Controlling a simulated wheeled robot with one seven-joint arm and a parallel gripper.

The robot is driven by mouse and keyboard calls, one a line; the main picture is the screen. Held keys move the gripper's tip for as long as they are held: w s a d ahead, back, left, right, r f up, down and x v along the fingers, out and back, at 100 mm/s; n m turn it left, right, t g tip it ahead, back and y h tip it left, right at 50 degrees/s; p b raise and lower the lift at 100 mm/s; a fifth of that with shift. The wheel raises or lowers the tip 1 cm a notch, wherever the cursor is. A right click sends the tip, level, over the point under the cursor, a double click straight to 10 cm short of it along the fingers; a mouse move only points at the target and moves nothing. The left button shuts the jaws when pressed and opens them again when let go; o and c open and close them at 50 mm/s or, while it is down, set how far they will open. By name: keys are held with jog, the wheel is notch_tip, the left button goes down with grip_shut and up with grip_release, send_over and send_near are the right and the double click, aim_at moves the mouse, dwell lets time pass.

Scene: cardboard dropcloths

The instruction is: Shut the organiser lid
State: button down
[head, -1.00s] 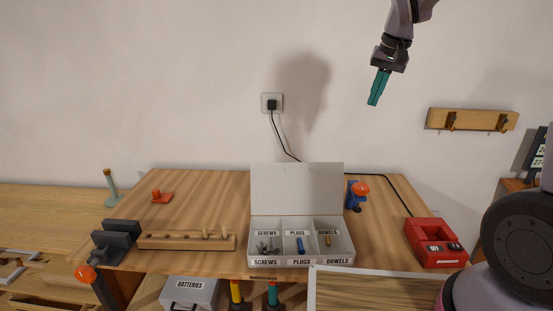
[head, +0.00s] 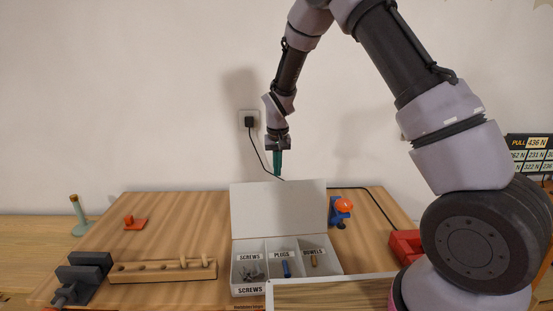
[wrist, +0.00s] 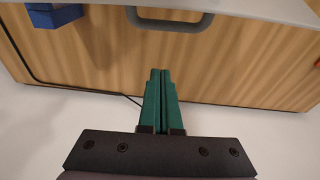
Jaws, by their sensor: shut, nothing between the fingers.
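The organiser (head: 249,291) stands on the bench with compartments labelled SCREWS, PLUGS and DOWELS. Its pale lid (head: 279,207) is open and stands upright at the back. In the wrist view the lid's edge (wrist: 240,13) runs along the top, with a grey loop handle (wrist: 170,24) sticking out from it. My gripper (head: 278,174) points down, just above the lid's top edge in the head view. In the wrist view its green fingers (wrist: 161,73) are together and empty, over the bench strip behind the lid, and appear apart from it.
A blue and orange tool (head: 341,211) stands right of the lid. A wooden peg rack (head: 165,274) and dark vise (head: 84,276) are at left, a red tray (head: 405,244) at right. A cable (head: 259,152) runs down the wall behind.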

jog(key=s+f, duration=0.2)
jog(key=s, duration=0.1)
jog(key=shift+s+d+f, duration=0.1)
jog(key=shift+s+d, duration=0.05)
jog(key=shift+s, duration=0.1)
jog(key=shift+s, duration=0.1)
dwell(0.3)
